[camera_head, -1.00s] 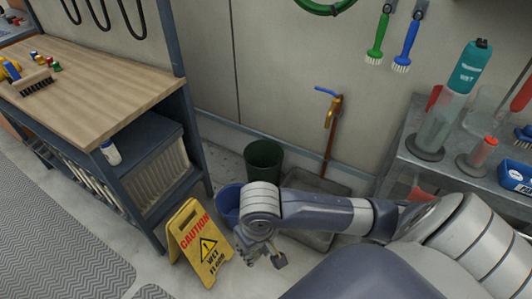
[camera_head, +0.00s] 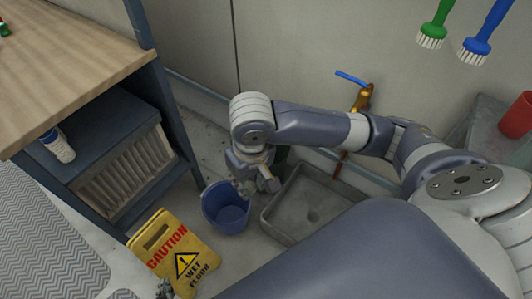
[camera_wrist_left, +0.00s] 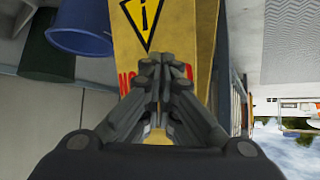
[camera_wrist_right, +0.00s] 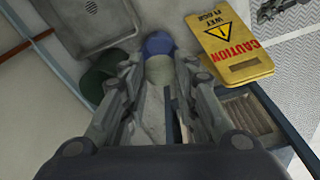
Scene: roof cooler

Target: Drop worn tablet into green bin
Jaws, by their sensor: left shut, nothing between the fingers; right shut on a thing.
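My right gripper (camera_head: 258,188) is raised over the floor, near the blue bin and in front of the green bin. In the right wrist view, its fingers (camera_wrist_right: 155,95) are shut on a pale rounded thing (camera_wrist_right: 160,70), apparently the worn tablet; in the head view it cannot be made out. The dark green bin (camera_head: 282,156) is mostly hidden behind my right gripper; it also shows in the right wrist view (camera_wrist_right: 101,78) and left wrist view (camera_wrist_left: 44,58). My left gripper (camera_head: 165,289) is shut and empty by the yellow sign; its closed fingers fill the left wrist view (camera_wrist_left: 158,80).
A blue bin (camera_head: 227,208) stands left of the green one. A yellow caution sign (camera_head: 172,252) stands on the floor before it. A grey floor basin (camera_head: 268,212) lies to the right. A wooden-topped workbench (camera_head: 70,60) with a shelf is at left.

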